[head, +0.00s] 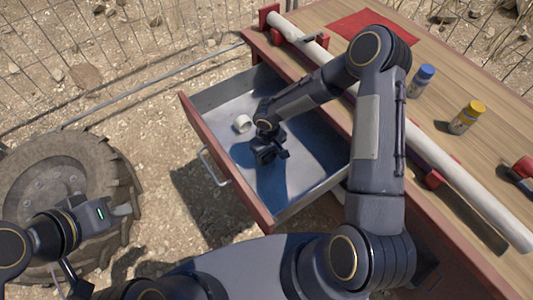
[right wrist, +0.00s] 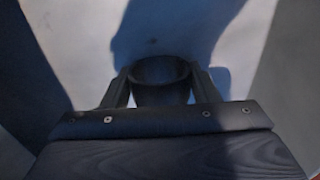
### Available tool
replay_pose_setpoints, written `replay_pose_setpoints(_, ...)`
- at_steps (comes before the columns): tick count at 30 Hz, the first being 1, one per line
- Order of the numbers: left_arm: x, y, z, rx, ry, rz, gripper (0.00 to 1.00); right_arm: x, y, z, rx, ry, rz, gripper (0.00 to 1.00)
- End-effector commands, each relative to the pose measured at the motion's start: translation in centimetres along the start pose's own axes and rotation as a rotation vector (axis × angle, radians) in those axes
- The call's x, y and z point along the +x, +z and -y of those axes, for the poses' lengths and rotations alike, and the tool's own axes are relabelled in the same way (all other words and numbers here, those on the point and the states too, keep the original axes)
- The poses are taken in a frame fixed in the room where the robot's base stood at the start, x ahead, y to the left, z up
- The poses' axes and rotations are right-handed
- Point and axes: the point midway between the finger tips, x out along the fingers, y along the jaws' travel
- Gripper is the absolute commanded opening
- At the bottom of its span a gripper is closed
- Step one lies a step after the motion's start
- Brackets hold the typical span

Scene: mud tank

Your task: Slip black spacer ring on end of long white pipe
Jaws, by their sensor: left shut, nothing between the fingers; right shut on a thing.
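The black spacer ring (right wrist: 160,70) sits between the fingers of my right gripper (right wrist: 160,85) in the right wrist view. My right gripper (head: 270,152) is shut on it, down inside the open drawer (head: 303,196); the ring is hard to tell from the dark fingers in the head view. The long white pipe (head: 460,188) lies across the workbench on red supports, partly hidden behind my right arm. My left gripper (head: 121,209) is shut and empty, over the tyre at the left, away from the pipe and the drawer.
A white ring (head: 242,123) lies in the drawer, left of my right gripper. A blue-capped bottle (head: 421,82) and a yellow-capped bottle (head: 466,118) stand on the bench (head: 440,60). A red mat (head: 368,27) lies at the back. A large tyre (head: 100,165) lies on the ground.

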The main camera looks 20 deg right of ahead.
Motion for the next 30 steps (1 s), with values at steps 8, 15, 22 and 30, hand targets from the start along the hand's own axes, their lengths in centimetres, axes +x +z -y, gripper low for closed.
replay_pose_setpoints(8, -1.3, -0.7, -0.6, 0.0, 0.0, 0.0, 0.0, -2.6, 0.0, 0.0, -0.001, 0.001, -0.001, 0.4)
replay_pose_setpoints(15, -2.4, -1.2, -1.1, 0.0, 0.0, 0.0, 0.0, -5.0, 0.0, 0.0, 0.0, 0.001, -0.001, 0.4)
replay_pose_setpoints(22, -3.4, -1.7, -1.6, 0.0, 0.0, 0.0, 0.0, -7.3, 0.0, 0.0, 0.001, 0.001, 0.0, 0.4)
replay_pose_setpoints(30, -3.7, -1.9, -1.7, 0.0, 0.0, 0.0, 0.0, -8.0, 0.0, 0.0, 0.0, 0.001, 0.0, 0.4)
